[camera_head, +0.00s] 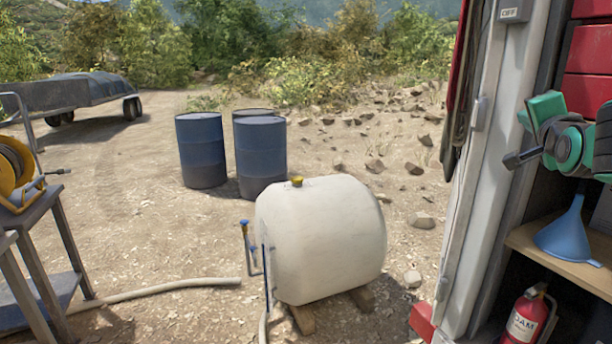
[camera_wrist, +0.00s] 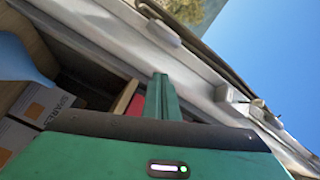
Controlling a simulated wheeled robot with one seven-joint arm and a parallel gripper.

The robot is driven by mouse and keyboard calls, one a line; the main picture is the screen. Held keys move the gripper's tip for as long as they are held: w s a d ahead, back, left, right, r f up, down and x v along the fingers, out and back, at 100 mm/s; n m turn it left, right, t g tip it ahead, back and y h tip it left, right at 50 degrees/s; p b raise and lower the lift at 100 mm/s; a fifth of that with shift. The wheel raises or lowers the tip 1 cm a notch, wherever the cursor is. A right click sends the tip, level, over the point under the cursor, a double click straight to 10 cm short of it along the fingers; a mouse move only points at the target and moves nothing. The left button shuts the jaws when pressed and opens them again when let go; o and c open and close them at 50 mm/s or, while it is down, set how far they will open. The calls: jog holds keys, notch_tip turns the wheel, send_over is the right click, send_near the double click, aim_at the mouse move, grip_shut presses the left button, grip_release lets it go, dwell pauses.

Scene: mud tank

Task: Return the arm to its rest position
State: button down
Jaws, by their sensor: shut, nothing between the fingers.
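My gripper (camera_wrist: 162,92) is green and shows at the bottom of the wrist view, with its fingers together and nothing between them. Green and black parts of my arm (camera_head: 572,145) show at the right of the head view. They are in front of the open cabinet, above a wooden shelf (camera_head: 565,248) with a blue funnel (camera_head: 570,232) on it. The funnel also shows at the left of the wrist view (camera_wrist: 18,62). Much of my arm is outside the head view.
A pale cabinet post (camera_head: 492,150) stands close left of my arm, with red drawers (camera_head: 590,50) above. Boxes (camera_wrist: 45,103) sit near the funnel. A red extinguisher (camera_head: 526,315) is below. A white tank (camera_head: 325,240) and blue drums (camera_head: 201,150) stand on open dirt.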

jog(key=s+f+n+g+y, duration=0.1)
jog(key=s+f+n+g, duration=0.35)
jog(key=f, duration=0.75)
jog(key=s+f+n+g+y, duration=0.15)
jog(key=s+f+g, duration=0.35)
jog(key=s+f, duration=0.55)
jog(key=s+a+f+n+g+y, duration=0.1)
jog(key=s+a+f+g, duration=0.1)
jog(key=s, duration=0.4)
jog(key=s+a+f+n+g+y, duration=0.2)
jog(key=s+f+g, duration=0.1)
jog(key=s+f, duration=0.2)
jog(key=s+a+f+n+g+y, duration=0.1)
jog(key=s+a+f+g, duration=0.1)
jog(key=s, duration=0.6)
jog(key=shift+a+f, duration=0.4)
jog(key=shift+f, duration=0.45)
jog(key=shift+g, duration=0.25)
